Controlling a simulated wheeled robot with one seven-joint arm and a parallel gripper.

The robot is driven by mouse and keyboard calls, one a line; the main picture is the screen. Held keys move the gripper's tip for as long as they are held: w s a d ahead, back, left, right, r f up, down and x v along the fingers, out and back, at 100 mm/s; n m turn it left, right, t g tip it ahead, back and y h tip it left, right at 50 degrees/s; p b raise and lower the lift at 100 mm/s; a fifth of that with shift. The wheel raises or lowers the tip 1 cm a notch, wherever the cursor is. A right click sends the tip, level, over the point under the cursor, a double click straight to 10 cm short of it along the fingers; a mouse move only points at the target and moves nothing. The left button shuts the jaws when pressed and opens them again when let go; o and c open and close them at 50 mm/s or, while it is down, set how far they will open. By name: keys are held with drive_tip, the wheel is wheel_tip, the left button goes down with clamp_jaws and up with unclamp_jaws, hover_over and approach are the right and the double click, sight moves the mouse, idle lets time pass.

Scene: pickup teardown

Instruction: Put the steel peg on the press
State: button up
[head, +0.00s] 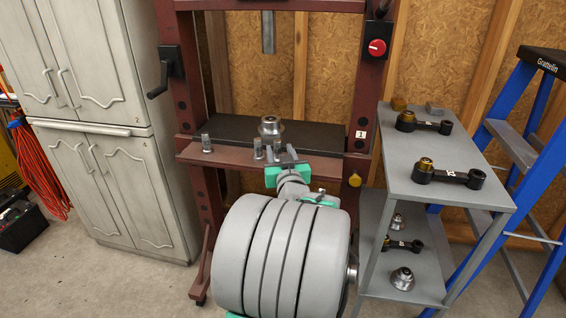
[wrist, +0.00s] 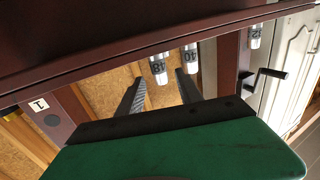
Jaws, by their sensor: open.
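Several grey steel pegs stand along the front beam of the dark red press (head: 368,100). One peg (head: 206,143) stands apart at the left. Two more, a middle peg (head: 257,148) and a right peg (head: 277,147), stand close together by my gripper (head: 283,157). In the wrist view, the peg marked 48 (wrist: 158,68) lies just beyond the gap between my fingers (wrist: 160,85). The peg marked 40 (wrist: 191,57) is by the right fingertip, and a third peg (wrist: 254,37) is farther right. My gripper is open and empty.
A silver stepped part (head: 270,127) sits on the press's black bed plate (head: 225,130), under the ram (head: 268,32). A grey shelf cart (head: 400,180) with metal arms stands right, beside a blue ladder (head: 510,110). A pale cabinet (head: 110,190) stands left.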

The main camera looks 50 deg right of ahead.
drive_tip(key=v, duration=0.8)
drive_tip(key=w+a+f+n+g+y, duration=0.25)
drive_tip(key=w+a+f+y, duration=0.35)
drive_tip(key=a, duration=0.6)
drive_tip(key=w+a+f+n+g+y, duration=0.1)
drive_tip(key=w+a+f+n+y, duration=0.4)
drive_tip(key=a, duration=0.7)
drive_tip(key=s+a+f+g, duration=0.2)
drive_tip(key=s+a+g, duration=0.1)
drive_tip(key=s+a, duration=0.2)
drive_tip(key=s+a+f+n+g+y, duration=0.1)
drive_tip(key=s+a+g, duration=0.3)
drive_tip(key=a, duration=0.6)
drive_tip(key=shift+s+a+f+y, duration=0.25)
drive_tip(key=shift+s+f+y, duration=0.05)
drive_tip(key=shift+s+f, duration=0.1)
